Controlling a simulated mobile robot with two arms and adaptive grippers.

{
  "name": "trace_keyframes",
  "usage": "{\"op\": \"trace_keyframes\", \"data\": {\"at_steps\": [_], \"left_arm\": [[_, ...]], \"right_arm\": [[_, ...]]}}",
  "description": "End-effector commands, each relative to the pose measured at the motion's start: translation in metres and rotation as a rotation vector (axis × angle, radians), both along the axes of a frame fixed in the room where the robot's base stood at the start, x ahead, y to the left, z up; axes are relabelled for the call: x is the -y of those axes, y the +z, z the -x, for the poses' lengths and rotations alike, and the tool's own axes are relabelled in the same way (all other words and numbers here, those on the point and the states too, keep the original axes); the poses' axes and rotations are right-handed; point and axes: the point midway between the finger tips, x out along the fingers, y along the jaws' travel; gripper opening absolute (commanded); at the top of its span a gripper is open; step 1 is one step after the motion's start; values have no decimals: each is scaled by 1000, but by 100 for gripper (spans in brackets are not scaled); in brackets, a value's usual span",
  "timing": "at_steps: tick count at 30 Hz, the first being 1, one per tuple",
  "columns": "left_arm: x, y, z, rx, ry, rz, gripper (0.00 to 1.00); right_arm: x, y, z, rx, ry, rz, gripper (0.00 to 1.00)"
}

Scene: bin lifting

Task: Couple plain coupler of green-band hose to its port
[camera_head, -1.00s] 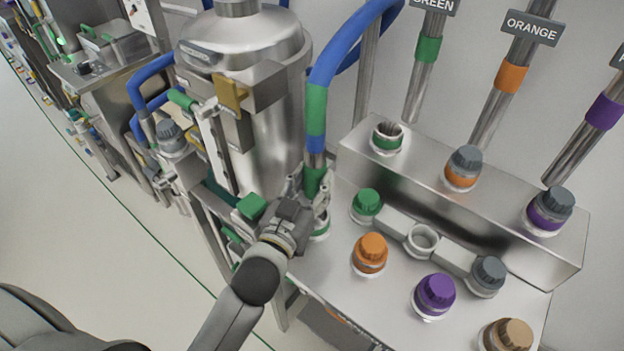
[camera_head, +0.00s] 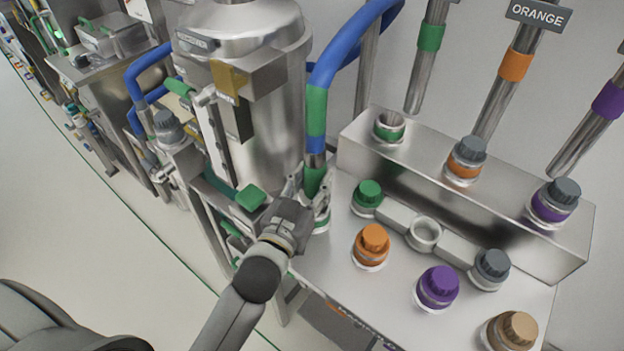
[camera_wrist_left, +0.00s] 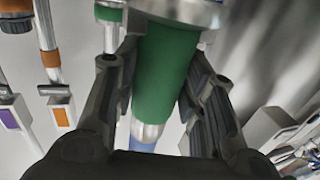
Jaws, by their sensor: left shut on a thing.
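The blue hose (camera_head: 335,60) with a green band (camera_head: 316,108) hangs down to the table. Its green coupler (camera_head: 314,180) is at the lower end, upright over a green-ringed fitting (camera_head: 319,222) at the table's left edge. My left gripper (camera_head: 311,190) is shut on the coupler. In the left wrist view, its fingers (camera_wrist_left: 160,85) stand on either side of the green coupler (camera_wrist_left: 166,70), with a metal ring at the top. An open green-ringed port (camera_head: 389,127) is on the raised steel block under a green-banded pipe. My right gripper is out of view.
A green cap (camera_head: 368,194), an orange cap (camera_head: 372,240), a purple cap (camera_head: 437,284) and a tan cap (camera_head: 511,328) stand on the table. A bare white ring (camera_head: 424,232) sits among them. A steel tank (camera_head: 265,110) stands close behind my left gripper.

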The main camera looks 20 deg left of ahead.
Motion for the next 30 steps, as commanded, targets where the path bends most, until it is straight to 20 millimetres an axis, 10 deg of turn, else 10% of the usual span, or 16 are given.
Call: {"op": "trace_keyframes", "data": {"at_steps": [30], "left_arm": [[0,-19,0,3,0,1,6]], "right_arm": [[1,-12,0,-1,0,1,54]]}}
